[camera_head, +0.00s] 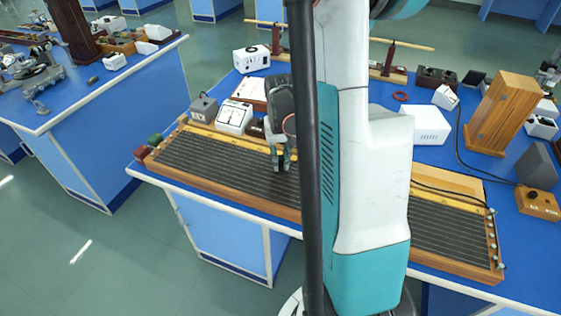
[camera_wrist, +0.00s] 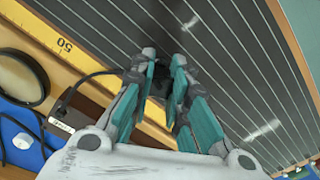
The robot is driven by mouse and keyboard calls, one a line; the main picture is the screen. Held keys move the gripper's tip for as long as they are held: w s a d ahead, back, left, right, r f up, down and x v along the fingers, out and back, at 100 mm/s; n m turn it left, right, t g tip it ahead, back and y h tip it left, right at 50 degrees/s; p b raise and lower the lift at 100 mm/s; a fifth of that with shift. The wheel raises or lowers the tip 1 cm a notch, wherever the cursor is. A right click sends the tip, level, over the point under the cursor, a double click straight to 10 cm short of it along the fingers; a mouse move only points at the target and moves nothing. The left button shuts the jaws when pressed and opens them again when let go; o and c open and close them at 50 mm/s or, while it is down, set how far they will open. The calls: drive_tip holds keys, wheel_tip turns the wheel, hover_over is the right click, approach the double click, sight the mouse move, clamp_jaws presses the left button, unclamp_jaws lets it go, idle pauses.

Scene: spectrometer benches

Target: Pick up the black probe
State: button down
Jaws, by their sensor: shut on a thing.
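My gripper (camera_head: 281,162) is over the long wooden board with parallel wires (camera_head: 215,165), left of my arm in the head view. In the wrist view my gripper (camera_wrist: 163,76) is shut on the black probe (camera_wrist: 158,88), a small dark piece mostly hidden between the teal fingers. A thin black cable (camera_wrist: 88,79) runs toward it from the left. The probe is close above or touching the board (camera_wrist: 225,60); I cannot tell which. I cannot make out the probe clearly in the head view.
A white meter (camera_head: 234,117), a grey block (camera_head: 204,107) and a white box (camera_head: 425,124) stand behind the board. A wooden box (camera_head: 503,112) stands upright at the right. My arm hides the board's middle. Another blue bench (camera_head: 120,85) is at the left, across an aisle.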

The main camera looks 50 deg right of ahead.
sight(281, 157)
wheel_tip(281, 157, up, 19)
drive_tip(key=p, duration=0.7)
wheel_tip(281, 157, down, 18)
drive_tip(key=b, duration=0.8)
drive_tip(key=shift+f, duration=0.1)
drive_tip(key=shift+f, duration=0.2)
drive_tip(key=shift+f+b, duration=0.3)
drive_tip(key=shift+f, duration=0.05)
drive_tip(key=shift+s+d+r, duration=0.1)
drive_tip(key=shift+s+d, duration=0.2)
drive_tip(key=shift+s, duration=0.4)
drive_tip(key=shift+s+d, duration=0.3)
drive_tip(key=shift+s, duration=0.35)
drive_tip(key=shift+s+a+f, duration=0.1)
drive_tip(key=shift+f, duration=0.1)
idle(0.4)
idle(1.4)
